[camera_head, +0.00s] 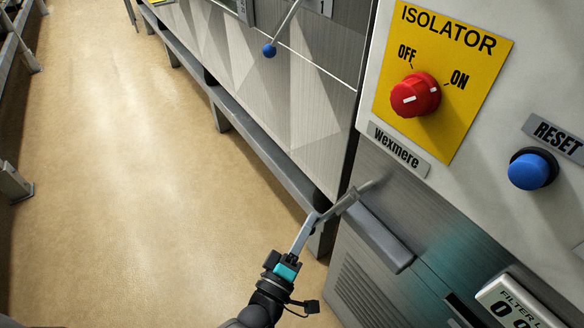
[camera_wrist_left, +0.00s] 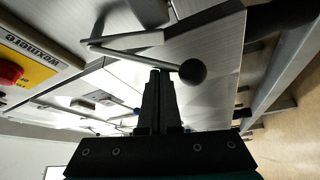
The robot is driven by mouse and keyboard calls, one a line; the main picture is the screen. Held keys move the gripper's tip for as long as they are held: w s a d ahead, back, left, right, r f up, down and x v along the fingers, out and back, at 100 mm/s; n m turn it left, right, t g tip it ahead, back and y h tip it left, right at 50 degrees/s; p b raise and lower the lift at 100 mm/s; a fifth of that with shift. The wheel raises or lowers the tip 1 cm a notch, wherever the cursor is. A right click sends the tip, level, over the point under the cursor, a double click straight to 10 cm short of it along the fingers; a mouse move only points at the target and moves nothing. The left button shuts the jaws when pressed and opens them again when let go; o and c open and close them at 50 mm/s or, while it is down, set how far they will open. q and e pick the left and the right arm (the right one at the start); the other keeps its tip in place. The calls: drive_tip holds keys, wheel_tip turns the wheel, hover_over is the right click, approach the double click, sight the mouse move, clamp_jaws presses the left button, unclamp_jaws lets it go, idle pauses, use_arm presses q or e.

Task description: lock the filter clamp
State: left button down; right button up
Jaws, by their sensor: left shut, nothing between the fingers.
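A grey metal lever (camera_head: 343,204) sticks out near the steel cabinet's corner, below the Wexmere label; it appears to be the filter clamp handle. In the left wrist view, a bent rod with a dark ball knob (camera_wrist_left: 193,72) crosses in front of my fingertips. My left gripper (camera_head: 312,219) reaches up from the bottom, its tip close to the lever. Its black fingers (camera_wrist_left: 159,76) are shut with nothing between them. The ball is just right of the fingertips in the wrist view; I cannot tell if they touch. My right gripper is not in view.
A red isolator knob (camera_head: 415,94) on a yellow plate and a blue reset button (camera_head: 532,170) are on the panel. A grey bar handle (camera_head: 383,238) juts out beside the lever. A blue-ball lever (camera_head: 270,50) hangs farther back. The floor (camera_head: 120,190) at left is clear.

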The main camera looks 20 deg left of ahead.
use_arm(q)
drive_tip(key=shift+s+d+f+n+g+y+p, duration=0.15)
drive_tip(key=shift+s+d+n+g+p, duration=0.3)
drive_tip(key=shift+d+n+p, duration=0.4)
drive_tip(key=shift+s+d+f+n+g+y+p, duration=0.15)
drive_tip(key=shift+s+d+n+g+p, duration=0.35)
drive_tip(key=shift+n, duration=0.55)
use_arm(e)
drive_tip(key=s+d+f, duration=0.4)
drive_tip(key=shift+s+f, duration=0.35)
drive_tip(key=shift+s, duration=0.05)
use_arm(q)
drive_tip(key=shift+a, duration=0.1)
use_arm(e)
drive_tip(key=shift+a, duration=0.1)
